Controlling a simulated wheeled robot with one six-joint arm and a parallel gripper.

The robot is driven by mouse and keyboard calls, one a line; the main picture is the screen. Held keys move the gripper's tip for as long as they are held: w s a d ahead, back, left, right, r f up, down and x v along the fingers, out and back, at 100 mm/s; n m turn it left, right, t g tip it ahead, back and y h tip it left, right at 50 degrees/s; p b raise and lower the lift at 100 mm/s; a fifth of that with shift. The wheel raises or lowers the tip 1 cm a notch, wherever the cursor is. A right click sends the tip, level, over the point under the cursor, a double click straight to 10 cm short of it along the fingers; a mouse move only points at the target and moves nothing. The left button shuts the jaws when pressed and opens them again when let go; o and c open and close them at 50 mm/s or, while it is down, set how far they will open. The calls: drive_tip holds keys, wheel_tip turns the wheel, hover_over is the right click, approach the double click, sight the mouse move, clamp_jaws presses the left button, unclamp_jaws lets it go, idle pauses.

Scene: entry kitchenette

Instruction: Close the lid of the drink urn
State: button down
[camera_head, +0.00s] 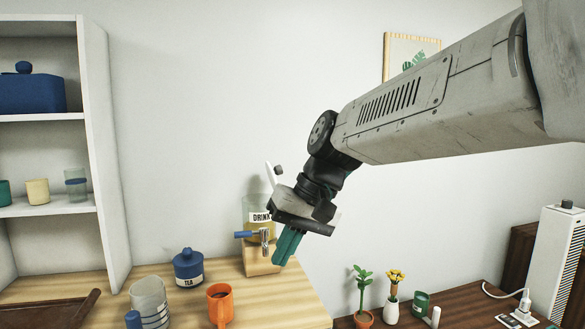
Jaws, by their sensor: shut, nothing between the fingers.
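The drink urn (253,207) stands on the wooden counter, with a "DRINK" label, a tap with a blue handle and a wooden base. A thin pale piece with a dark knob, which looks like its lid (269,176), stands raised, nearly upright, above the urn. My gripper (284,260) points down in front of the urn's right side, its teal fingers shut and empty. My gripper and wrist hide the urn's right part and the lid's lower edge. I cannot tell whether they touch the urn or the lid.
A blue tea jar (188,270), an orange mug (220,304) and a striped glass (149,302) stand left on the counter (285,307). A shelf unit (95,150) rises at left. A lower dark table (458,297) at right holds plants and a power strip.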

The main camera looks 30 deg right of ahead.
drive_tip(key=w+d+r+m+t+y, duration=0.25)
drive_tip(key=w+d, duration=0.45)
drive_tip(key=w, duration=0.4)
drive_tip(key=w+d+r+m+t+y, duration=0.1)
drive_tip(key=w+d+r+m+t, duration=0.2)
drive_tip(key=w+d, duration=0.6)
drive_tip(key=w+d+r+m+t, duration=0.1)
drive_tip(key=w+d+t, duration=0.2)
drive_tip(key=w+d, duration=0.5)
drive_tip(key=w+d+r+m+t, duration=0.1)
drive_tip(key=w+d+t, duration=0.25)
drive_tip(key=d, duration=0.75)
drive_tip(key=s+a+f+x, duration=0.1)
drive_tip(key=a+x, duration=0.1)
drive_tip(key=x, duration=1)
drive_tip(key=shift+a+g, duration=0.3)
drive_tip(key=shift+w+h, duration=0.2)
drive_tip(key=shift+h, duration=0.15)
